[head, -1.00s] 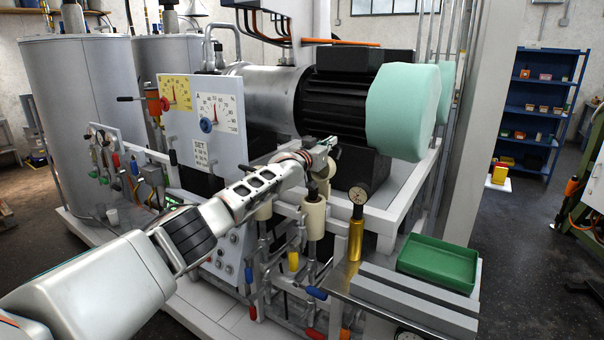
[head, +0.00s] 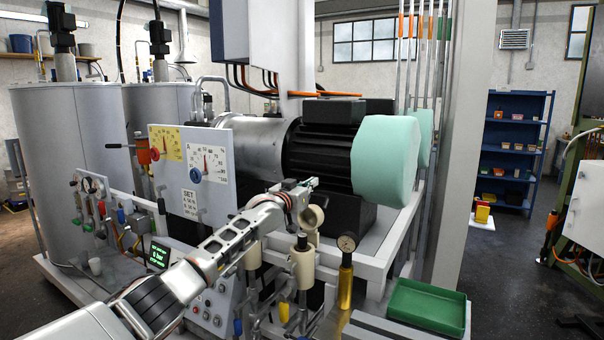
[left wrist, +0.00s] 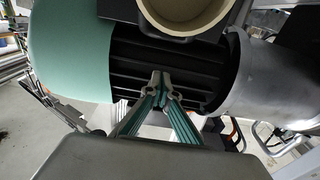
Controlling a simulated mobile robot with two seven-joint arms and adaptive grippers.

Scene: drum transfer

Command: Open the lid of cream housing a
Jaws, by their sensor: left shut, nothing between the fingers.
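Two cream housings stand on the front pipework in the head view. The nearer one (head: 303,268) is upright, with dark fittings at its top; the other (head: 252,254) is partly behind my left arm. I cannot read which is housing a. A round cream lid (head: 313,217) stands tipped up above the nearer housing, its round face showing. My left gripper (head: 313,182) is shut and empty just above this lid, in front of the motor. In the left wrist view the shut fingertips (left wrist: 160,76) are below a hollow cream round part (left wrist: 185,14), apart from it. My right gripper is out of view.
The black motor (head: 318,160) with its pale green cover (head: 388,160) is close behind the gripper. A brass cylinder with a gauge (head: 345,285) and a green tray (head: 428,306) stand to the right. A gauge panel (head: 208,165) stands left.

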